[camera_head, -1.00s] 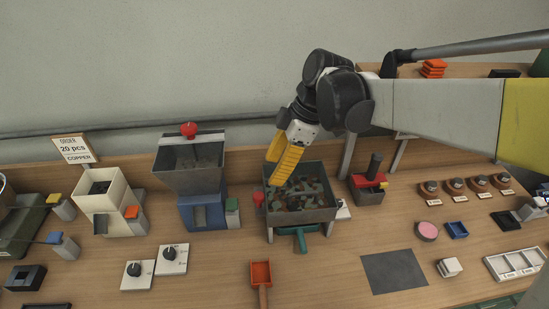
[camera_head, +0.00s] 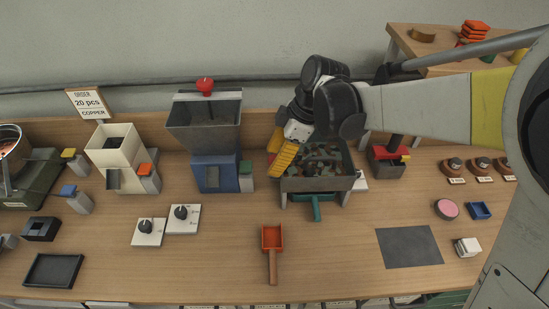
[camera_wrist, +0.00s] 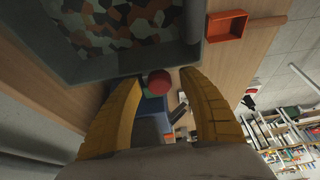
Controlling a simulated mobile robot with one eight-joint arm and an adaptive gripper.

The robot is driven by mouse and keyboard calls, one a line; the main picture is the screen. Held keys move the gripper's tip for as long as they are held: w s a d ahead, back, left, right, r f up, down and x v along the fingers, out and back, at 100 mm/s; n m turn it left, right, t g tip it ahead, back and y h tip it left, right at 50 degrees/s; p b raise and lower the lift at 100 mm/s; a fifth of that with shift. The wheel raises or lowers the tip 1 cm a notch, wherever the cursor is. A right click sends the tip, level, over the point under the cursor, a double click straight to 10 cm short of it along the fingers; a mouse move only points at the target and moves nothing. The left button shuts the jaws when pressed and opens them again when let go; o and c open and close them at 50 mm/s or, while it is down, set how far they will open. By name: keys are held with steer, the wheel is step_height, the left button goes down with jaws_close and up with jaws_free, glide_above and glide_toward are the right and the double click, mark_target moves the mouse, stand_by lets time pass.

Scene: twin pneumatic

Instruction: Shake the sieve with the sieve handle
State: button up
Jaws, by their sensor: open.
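The sieve (camera_head: 318,184) is a dark grey box on legs holding mixed grey, brown and rust-coloured pieces. Its wall also shows in the wrist view (camera_wrist: 130,62). A round red knob (camera_wrist: 158,83), apparently the sieve handle, sits beside the sieve wall. My gripper (camera_head: 273,173) has yellow fingers and points down at the left side of the sieve. In the wrist view my gripper (camera_wrist: 160,79) is open, with the red knob between the fingertips. Clear contact is not visible. In the head view the knob is hidden by the fingers.
A blue machine with a grey hopper (camera_head: 205,122) stands close on the left. A green scoop-like part (camera_head: 316,203) juts from the sieve's front. An orange scoop (camera_head: 272,240) lies in front. A dark box with a red top (camera_head: 386,165) stands right.

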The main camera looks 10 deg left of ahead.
jaws_close()
steer(key=s, duration=0.3)
steer(key=shift+d, duration=0.35)
jaws_free()
